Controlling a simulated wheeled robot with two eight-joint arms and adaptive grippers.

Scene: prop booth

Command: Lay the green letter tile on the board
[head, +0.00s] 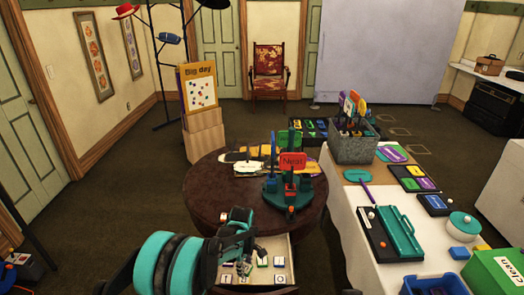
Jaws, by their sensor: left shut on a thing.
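My left gripper (243,256) reaches in from the lower left, over an open drawer (293,250) of the round table. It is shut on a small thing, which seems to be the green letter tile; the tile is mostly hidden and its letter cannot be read. Several small letter tiles (280,278) lie in the drawer below and beside the gripper. I cannot tell for sure which thing is the board; a flat yellow-and-white piece (250,168) lies at the back of the round table. My right gripper is not in view.
On the round table (205,193), a teal stand (292,207) with a red sign rises just beyond the drawer. A white-clothed table (345,225) with a grey bin (352,150) and several props stands at the right. The table's left part is clear.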

